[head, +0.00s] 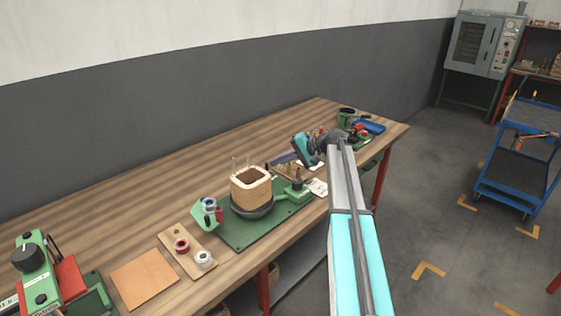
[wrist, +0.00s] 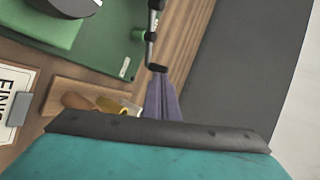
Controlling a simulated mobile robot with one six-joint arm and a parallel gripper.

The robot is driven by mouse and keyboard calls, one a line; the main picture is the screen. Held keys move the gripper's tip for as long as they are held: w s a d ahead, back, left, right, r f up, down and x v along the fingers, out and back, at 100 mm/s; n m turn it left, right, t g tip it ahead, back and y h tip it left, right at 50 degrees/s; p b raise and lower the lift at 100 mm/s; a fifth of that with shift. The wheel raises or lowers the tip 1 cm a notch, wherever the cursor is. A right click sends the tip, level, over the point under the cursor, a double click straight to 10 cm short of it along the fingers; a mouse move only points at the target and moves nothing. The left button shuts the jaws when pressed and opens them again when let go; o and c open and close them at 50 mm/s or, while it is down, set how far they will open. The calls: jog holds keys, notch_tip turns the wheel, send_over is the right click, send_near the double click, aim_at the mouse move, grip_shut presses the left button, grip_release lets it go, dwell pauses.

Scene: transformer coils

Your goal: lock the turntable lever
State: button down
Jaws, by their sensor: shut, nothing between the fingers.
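The green turntable base plate (head: 238,236) lies on the bench. A dark round turntable (head: 254,211) on it carries a square, pale coil block (head: 250,190). In the wrist view the plate (wrist: 105,45) is at upper left. My gripper (head: 301,149) is shut and empty, above the bench to the right of the coil block.
A wooden board with spools (head: 181,246) and a tan sheet (head: 144,278) lie left. The back of the bench (head: 160,215) is clear.

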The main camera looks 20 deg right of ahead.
jog(key=shift+a, duration=0.1)
jog(key=shift+s, duration=0.1)
dwell(0.3)
jog(key=shift+s+d, duration=0.3)
jog(key=shift+d, duration=0.35)
jog(key=d+f+b+v, duration=0.1)
jog(key=v, duration=1.1)
jog(key=shift+w, duration=0.15)
jog(key=shift+d, duration=0.15)
